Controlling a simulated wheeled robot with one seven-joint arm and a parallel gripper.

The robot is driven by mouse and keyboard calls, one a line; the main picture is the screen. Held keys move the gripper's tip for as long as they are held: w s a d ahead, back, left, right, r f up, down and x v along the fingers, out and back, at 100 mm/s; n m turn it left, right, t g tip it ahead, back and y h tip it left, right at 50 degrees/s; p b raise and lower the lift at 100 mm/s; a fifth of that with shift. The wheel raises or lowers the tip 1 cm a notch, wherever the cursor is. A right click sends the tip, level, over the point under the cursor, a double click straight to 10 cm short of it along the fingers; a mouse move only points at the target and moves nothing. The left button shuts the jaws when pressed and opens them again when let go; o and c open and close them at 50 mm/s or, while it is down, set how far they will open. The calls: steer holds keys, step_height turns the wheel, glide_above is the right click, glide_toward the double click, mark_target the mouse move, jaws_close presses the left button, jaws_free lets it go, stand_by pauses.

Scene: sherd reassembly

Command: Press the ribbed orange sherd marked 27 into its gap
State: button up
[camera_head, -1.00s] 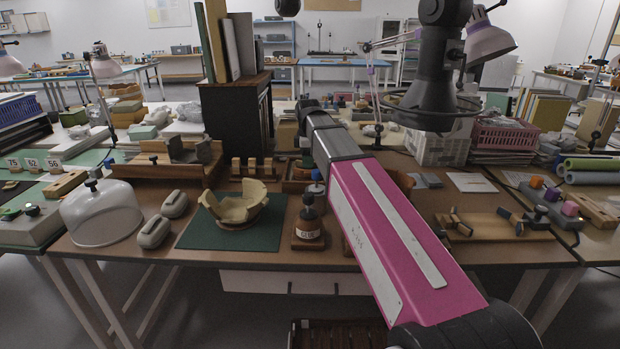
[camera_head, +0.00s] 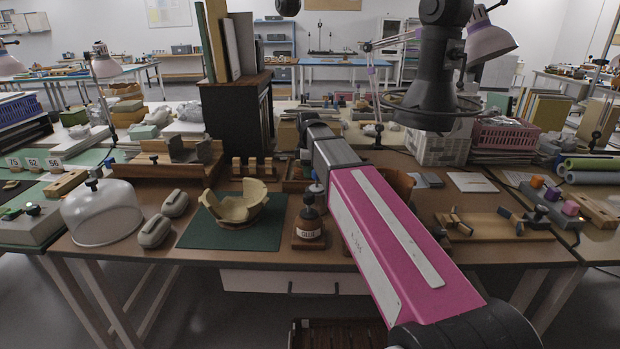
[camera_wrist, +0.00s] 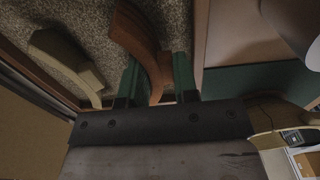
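In the wrist view, an orange-brown curved sherd (camera_wrist: 138,38) stands between the two green fingers of my gripper (camera_wrist: 158,78). The fingers are apart, one on each side of it. Whether both touch it is too dark to tell. Its ribs and number cannot be read. Below it is a speckled grey surface inside a brown-edged tray (camera_wrist: 45,97). A beige pot (camera_head: 236,207) with a jagged, open upper edge sits on a green mat (camera_head: 205,236) in the head view. In that view my arm hides the gripper and sherd.
A beige sherd (camera_wrist: 66,62) lies left of the gripper in the wrist view. In the head view, a glue bottle (camera_head: 309,222) stands right of the pot. Two grey weights (camera_head: 156,231) and a clear dome (camera_head: 101,213) stand left. The mat's front is clear.

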steer(key=shift+r, duration=3.5)
steer(key=shift+r, duration=0.1)
